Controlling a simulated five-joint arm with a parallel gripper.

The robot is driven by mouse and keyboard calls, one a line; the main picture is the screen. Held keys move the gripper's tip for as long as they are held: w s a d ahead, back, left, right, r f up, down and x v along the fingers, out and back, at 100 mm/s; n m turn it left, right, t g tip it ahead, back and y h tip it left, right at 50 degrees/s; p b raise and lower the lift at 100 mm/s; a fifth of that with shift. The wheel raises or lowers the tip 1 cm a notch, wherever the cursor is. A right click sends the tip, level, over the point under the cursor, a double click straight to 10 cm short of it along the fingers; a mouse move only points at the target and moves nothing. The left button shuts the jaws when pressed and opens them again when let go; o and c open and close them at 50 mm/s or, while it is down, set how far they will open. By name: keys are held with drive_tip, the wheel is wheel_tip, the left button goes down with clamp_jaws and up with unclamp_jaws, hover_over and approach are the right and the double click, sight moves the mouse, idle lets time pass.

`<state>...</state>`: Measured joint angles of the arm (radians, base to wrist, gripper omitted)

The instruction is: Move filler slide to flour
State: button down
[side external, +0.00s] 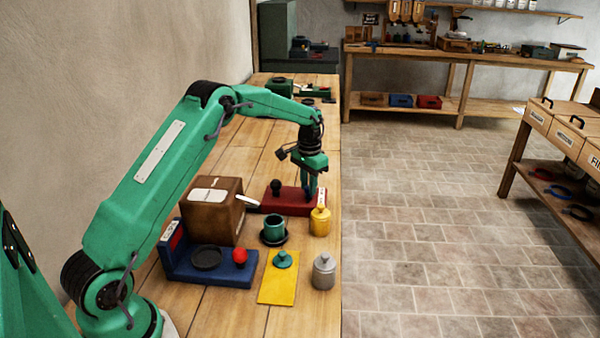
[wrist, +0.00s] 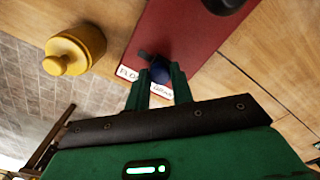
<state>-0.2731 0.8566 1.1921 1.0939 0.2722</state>
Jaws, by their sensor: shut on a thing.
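The filler slide shows in the wrist view as a small blue knob (wrist: 160,72) on a red base (wrist: 185,30). A white label (wrist: 127,73) on the base begins "FLO"; the rest of its lettering is partly hidden by the knob and fingers. A dark pointer-like piece lies beside the knob on the label's "FLO" side. My gripper (wrist: 160,84) is shut on the blue knob. In the side view my gripper (side external: 311,192) reaches down over the right end of the red base (side external: 285,206), and its fingers hide the knob.
A black ball knob (side external: 275,186) stands on the base's left part. A yellow jar (side external: 320,221) stands close in front, also in the wrist view (wrist: 75,50). A brown box (side external: 212,215), a green cup (side external: 273,229) and a blue scale (side external: 215,272) are nearby. The bench's right edge is close.

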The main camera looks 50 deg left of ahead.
sight(308, 203)
drive_tip(key=shift+s+d, duration=1.15)
drive_tip(key=shift+d, duration=0.1)
drive_tip(key=c, duration=1.2)
unclamp_jaws()
drive_tip(key=shift+a+r, duration=0.1)
drive_tip(key=shift+r, duration=0.15)
wheel_tip(308, 203, up, 7)
drive_tip(key=shift+r, duration=0.2)
